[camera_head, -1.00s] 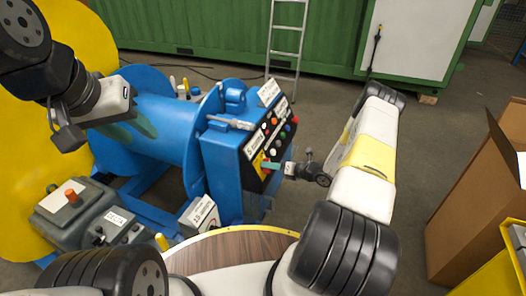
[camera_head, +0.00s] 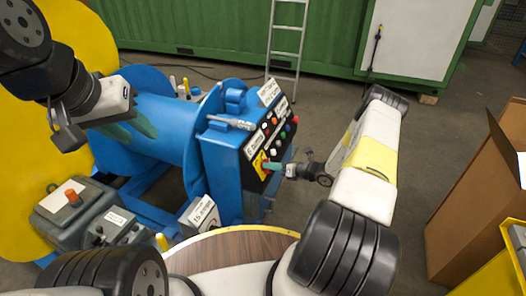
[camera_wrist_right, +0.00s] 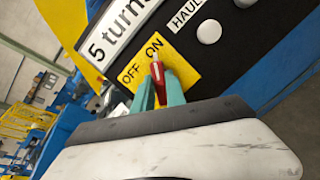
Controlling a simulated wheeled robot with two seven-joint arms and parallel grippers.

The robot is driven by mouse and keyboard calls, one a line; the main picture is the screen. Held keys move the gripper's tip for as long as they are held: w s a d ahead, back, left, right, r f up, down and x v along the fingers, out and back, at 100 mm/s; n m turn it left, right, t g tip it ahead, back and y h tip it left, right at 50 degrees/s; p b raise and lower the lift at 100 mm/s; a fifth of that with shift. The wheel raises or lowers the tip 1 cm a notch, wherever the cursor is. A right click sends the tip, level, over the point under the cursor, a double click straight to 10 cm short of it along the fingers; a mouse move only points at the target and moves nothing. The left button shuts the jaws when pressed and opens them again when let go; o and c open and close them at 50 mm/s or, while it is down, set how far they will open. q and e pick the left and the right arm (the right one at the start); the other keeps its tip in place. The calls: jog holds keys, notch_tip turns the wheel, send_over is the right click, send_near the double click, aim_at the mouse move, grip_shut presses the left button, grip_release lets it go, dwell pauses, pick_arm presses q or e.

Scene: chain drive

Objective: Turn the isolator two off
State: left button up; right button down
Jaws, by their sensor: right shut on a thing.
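A yellow switch plate (camera_wrist_right: 178,64) marked OFF and ON fills the middle of the right wrist view. Its red handle (camera_wrist_right: 158,82) stands between the green fingertips of my right gripper (camera_wrist_right: 158,92), which is shut on it. The handle's tip points up between the two words, nearer to ON. In the head view the yellow plate (camera_head: 259,164) is at the lower left of the black control panel, with my right gripper (camera_head: 273,167) at it. I cannot read an isolator number. My left gripper (camera_head: 132,128) has its green fingers apart and is empty, in front of the blue drum.
The blue machine (camera_head: 225,165) carries the black panel with coloured buttons (camera_head: 273,121). A grey box with an orange button (camera_head: 71,195) is at lower left. A ladder (camera_head: 287,45) stands behind.

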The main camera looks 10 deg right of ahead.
jog(key=n+y, duration=0.1)
jog(key=n, duration=0.4)
jog(key=shift+g, duration=0.3)
jog(key=shift+d+n+g+y, duration=0.2)
jog(key=shift+n+g, duration=0.55)
jog(key=shift+n, duration=2.45)
jog(key=shift+a+n+g+y, duration=0.1)
jog(key=shift+n+g+y, duration=0.45)
jog(key=shift+n, duration=2.65)
jog(key=shift+h, duration=0.25)
jog(key=shift+g, duration=0.3)
jog(key=c, duration=1.4)
grip_release()
jog(key=shift+o, duration=0.2)
